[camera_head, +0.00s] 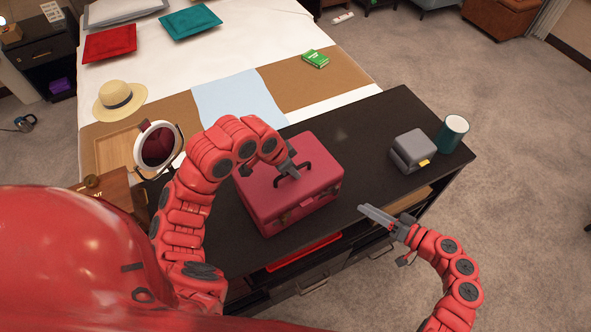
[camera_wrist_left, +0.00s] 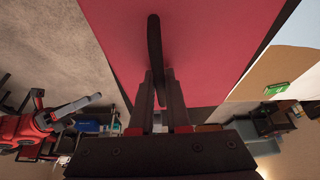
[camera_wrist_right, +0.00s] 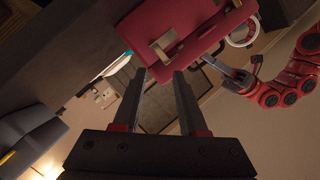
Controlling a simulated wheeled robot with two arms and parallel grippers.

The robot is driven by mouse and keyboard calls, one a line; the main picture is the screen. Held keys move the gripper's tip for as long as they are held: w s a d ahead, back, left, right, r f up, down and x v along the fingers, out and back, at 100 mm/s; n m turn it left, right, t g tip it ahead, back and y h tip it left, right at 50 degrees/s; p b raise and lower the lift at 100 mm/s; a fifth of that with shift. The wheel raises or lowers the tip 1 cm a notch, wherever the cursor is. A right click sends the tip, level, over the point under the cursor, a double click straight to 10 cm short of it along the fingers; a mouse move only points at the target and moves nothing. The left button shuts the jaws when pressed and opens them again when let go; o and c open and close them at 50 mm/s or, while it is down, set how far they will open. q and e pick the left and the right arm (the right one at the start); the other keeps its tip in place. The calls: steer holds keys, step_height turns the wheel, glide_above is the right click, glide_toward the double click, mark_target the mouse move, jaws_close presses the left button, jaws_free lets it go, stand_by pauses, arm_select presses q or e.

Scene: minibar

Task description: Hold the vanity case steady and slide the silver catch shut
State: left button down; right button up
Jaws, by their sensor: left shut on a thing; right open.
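The red vanity case (camera_head: 275,195) stands closed-looking on the dark bench top, with a dark handle (camera_head: 306,168) on its lid. My left gripper (camera_head: 290,172) is shut on the handle from above; the left wrist view shows the handle (camera_wrist_left: 154,45) between its fingers. A metal catch (camera_head: 285,217) is on the front face of the case, small in the head view. The right wrist view shows this catch (camera_wrist_right: 163,46) larger, with a bent plate; its exact position is unclear. My right gripper (camera_head: 364,209) is open and empty, right of the case and apart from it.
A grey box (camera_head: 411,148) with a yellow tab and a teal cup (camera_head: 453,132) stand at the bench's right end. A round mirror (camera_head: 158,147) and straw hat (camera_head: 120,98) are left. Bench top right of the case is clear.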

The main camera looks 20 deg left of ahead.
steer(key=shift+w+d+f, duration=0.1)
steer(key=shift+w+d, duration=0.05)
steer(key=shift+d, duration=0.05)
steer(key=shift+c, duration=1.2)
steer(key=w+d+m, duration=0.1)
steer(key=m, duration=0.1)
steer(key=d+f+m, duration=0.1)
steer(key=w+d+f+m+t, duration=0.1)
steer(key=m, duration=0.1)
steer(key=shift+w+d+m+y, duration=0.1)
steer(key=shift+w+m+y, duration=0.2)
steer(key=shift+y, duration=0.1)
jaws_close()
steer(key=shift+w+d+m+t+y, duration=0.15)
steer(key=shift+w+d+m+y, duration=0.15)
steer(key=shift+m, duration=0.7)
steer(key=shift+w+d+m+t+y, duration=0.15)
steer(key=shift+d+m+y, duration=0.1)
steer(key=shift+m, duration=0.75)
